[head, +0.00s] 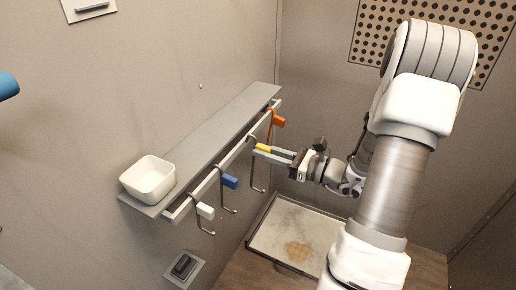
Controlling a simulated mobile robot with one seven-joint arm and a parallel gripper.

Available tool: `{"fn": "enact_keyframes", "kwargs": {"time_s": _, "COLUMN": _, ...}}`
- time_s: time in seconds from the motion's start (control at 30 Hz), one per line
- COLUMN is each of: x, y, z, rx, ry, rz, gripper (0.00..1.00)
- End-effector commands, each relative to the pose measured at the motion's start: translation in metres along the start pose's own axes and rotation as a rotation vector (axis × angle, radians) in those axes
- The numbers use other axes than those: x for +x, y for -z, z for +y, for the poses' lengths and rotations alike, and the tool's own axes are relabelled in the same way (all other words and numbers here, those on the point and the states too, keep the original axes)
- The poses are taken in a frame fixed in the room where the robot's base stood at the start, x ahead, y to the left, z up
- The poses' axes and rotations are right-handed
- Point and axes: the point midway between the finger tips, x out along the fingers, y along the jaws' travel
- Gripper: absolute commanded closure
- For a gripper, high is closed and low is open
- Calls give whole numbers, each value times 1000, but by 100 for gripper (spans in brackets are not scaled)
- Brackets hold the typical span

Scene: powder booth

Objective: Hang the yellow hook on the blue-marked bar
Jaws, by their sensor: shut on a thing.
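The yellow hook (263,147) has a yellow block and a thin grey wire that runs down to a bend at its lower end. Its top is at the rail (186,206) under the grey shelf, between the blue-tagged and orange-tagged hooks, and seems to hang on it. My gripper (276,153) reaches in from the right and is shut on the yellow block. A blue rounded end (7,86) shows at the left edge, cut off by the frame. I cannot tell whether it belongs to the blue-marked bar.
A white-tagged hook (206,211), a blue-tagged hook (229,181) and an orange-tagged hook (278,121) hang on the same rail. A white bin (148,180) stands on the near end of the shelf (212,129). A pale tray (262,236) lies below. A wall switch (184,267) is lower left.

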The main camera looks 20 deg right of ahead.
Motion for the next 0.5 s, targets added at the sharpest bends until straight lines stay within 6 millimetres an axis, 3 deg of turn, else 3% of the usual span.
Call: {"fn": "enact_keyframes", "kwargs": {"time_s": 0.5, "x": -42, "y": 0, "z": -1, "rx": 0, "ry": 2, "rz": 0, "gripper": 100}}
